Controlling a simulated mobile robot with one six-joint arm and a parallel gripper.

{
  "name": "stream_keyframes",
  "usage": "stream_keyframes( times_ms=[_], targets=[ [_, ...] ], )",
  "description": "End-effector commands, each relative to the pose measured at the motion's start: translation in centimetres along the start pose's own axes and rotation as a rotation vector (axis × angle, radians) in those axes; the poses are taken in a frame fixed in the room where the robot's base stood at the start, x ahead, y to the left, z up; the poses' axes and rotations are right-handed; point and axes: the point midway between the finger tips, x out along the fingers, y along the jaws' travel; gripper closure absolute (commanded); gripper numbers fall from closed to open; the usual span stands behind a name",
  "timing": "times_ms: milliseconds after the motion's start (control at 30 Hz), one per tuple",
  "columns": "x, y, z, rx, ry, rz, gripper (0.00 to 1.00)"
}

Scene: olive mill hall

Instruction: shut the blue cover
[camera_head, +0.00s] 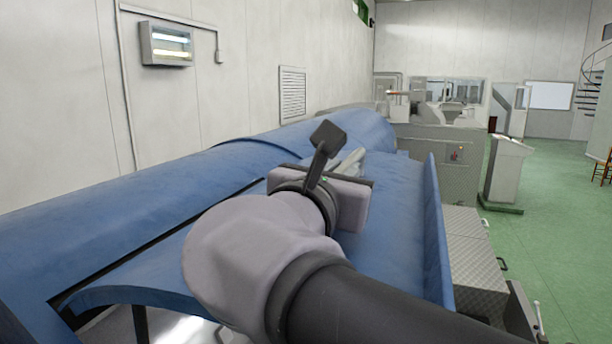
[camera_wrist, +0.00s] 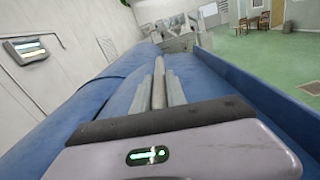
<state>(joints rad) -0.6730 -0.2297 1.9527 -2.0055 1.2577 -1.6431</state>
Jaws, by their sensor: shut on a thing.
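The blue cover (camera_head: 120,292) is a curved panel on the long blue machine. Its near edge arches over an opening with a pale grey inside, and a dark gap runs along its left side. My gripper (camera_head: 350,161) is over the blue panels, pointing away along the machine. In the wrist view, the fingers of my gripper (camera_wrist: 158,85) are closed on a slim grey bar (camera_wrist: 159,88) lying between them. It looks like a handle; its join to the cover is hidden. My wrist and forearm hide much of the cover in the head view.
The blue machine housing (camera_head: 110,215) runs along the left wall. An upright blue side panel (camera_head: 436,235) stands to the right of my gripper. Metal tread-plate boxes (camera_head: 470,250) stand beyond it. The green floor (camera_head: 560,230) at the right is mostly clear.

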Motion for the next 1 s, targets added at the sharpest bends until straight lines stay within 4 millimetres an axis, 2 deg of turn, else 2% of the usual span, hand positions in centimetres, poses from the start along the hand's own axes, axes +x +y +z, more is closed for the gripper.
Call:
stream_keyframes(
  times_ms=[33,100,300,500,700,1000],
  targets=[
    [0.0,-1.1,-3.1,0.038,0.002,-0.003,1.0],
    [0.0,-2.1,-5.0,0.094,0.003,-0.004,1.0],
    [0.0,-4.2,-9.9,0.244,0.003,-0.003,1.0],
    [0.0,-5.3,-13.6,0.36,0.003,-0.003,1.0],
    [0.0,-5.7,-15.7,0.432,0.003,-0.003,1.0],
    [0.0,-5.7,-16.3,0.467,0.002,-0.002,1.0]
  ],
)
